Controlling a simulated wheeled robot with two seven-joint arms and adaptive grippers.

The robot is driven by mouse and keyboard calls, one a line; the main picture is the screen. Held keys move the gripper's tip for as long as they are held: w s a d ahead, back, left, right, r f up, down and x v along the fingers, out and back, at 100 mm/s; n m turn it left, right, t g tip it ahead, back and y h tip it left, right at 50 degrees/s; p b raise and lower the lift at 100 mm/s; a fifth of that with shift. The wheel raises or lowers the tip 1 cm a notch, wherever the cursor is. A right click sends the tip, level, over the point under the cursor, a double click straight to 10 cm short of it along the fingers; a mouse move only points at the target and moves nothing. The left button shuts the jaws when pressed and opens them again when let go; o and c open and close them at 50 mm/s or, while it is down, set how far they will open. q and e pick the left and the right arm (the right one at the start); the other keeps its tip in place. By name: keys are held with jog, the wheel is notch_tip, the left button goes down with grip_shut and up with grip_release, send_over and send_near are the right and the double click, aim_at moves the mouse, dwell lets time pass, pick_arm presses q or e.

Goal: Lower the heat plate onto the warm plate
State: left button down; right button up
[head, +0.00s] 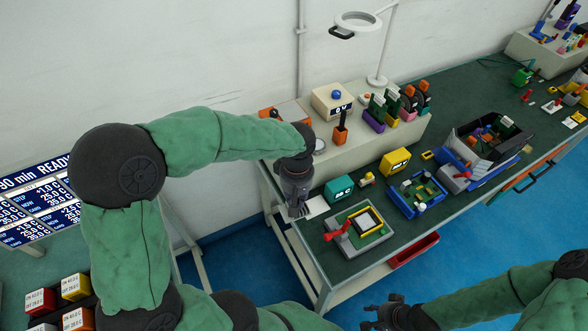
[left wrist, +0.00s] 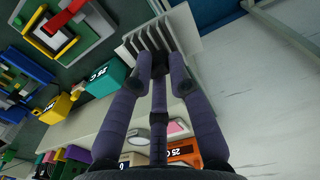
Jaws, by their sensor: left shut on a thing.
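My left gripper (head: 296,211) points down at the left end of the bench. In the left wrist view its fingers (left wrist: 163,85) close on a pale finned plate (left wrist: 152,40), which I take to be the heat plate. In the head view a white flat part (head: 316,207) shows beside the fingertips; the rest is hidden by the gripper. I cannot tell its gap to the bench. No part is clearly marked as the warm plate. My right gripper (head: 383,314) is open and empty, low in front of the bench.
A teal display box (head: 339,190) stands close right of the left gripper, with a yellow box (head: 395,161) and a blue tray (head: 400,203) beyond. A raised beige shelf (head: 370,140) runs behind. A lamp (head: 378,75) stands on it. A red drawer (head: 414,251) hangs open below.

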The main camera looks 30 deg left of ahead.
pick_arm(q)
jog(key=w+a+r+m+p, duration=0.5)
jog(key=w+a+p, duration=0.1)
jog(key=w+p, duration=0.3)
jog(key=w+a+r+m+p, duration=0.5)
jog(key=w+a+m+p, duration=0.1)
jog(key=w+p, duration=0.3)
jog(key=w+a+r+m+p, duration=0.5)
jog(key=w+a+p, duration=0.3)
jog(key=w, duration=0.3)
jog(key=shift+w+r+m+p, duration=0.15)
jog(key=shift+r+m+p, duration=0.2)
jog(key=shift+m+p, duration=0.25)
jog(key=shift+a+f, duration=0.1)
jog(key=shift+f+b, duration=2.4)
jog(key=shift+f, duration=1.8)
jog(key=shift+b, duration=0.3)
